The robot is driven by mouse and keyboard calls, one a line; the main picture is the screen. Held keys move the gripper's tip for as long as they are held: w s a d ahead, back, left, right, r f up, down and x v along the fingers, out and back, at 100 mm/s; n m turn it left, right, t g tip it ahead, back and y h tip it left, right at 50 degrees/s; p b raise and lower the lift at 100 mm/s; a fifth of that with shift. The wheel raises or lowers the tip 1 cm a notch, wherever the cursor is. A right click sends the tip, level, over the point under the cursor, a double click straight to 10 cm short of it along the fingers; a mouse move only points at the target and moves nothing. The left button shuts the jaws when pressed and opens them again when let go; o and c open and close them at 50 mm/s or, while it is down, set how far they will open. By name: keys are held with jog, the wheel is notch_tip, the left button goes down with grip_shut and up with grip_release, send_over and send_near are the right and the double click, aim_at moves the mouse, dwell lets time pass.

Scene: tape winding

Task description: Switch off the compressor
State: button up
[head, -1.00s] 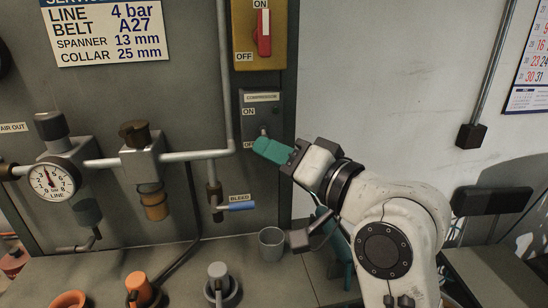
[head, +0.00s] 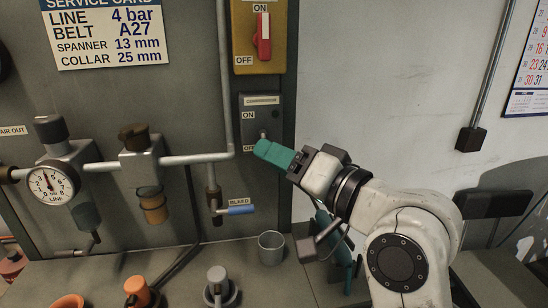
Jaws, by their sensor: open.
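The compressor switch box (head: 261,116) is a dark grey plate on the panel, labelled COMPRESSOR, with ON above and OFF below. Its small lever (head: 264,136) shows just above my gripper, near the OFF end, and seems to point down. My gripper (head: 262,149) has teal fingers that lie at the lower right of the box, right by the lever. They partly cover the OFF label. I cannot tell whether they touch the lever. The gap between the fingers is not visible from this side.
A yellow switch box (head: 257,38) with a red handle is above. A blue bleed valve (head: 240,210) is below, left of my arm. The line gauge (head: 50,183) is at left.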

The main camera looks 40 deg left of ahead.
jog(key=d+b, duration=0.1)
jog(key=d, duration=0.8)
jog(key=shift+s+d+f, duration=0.25)
jog(key=shift+s+d, duration=0.05)
jog(key=shift+s, duration=0.15)
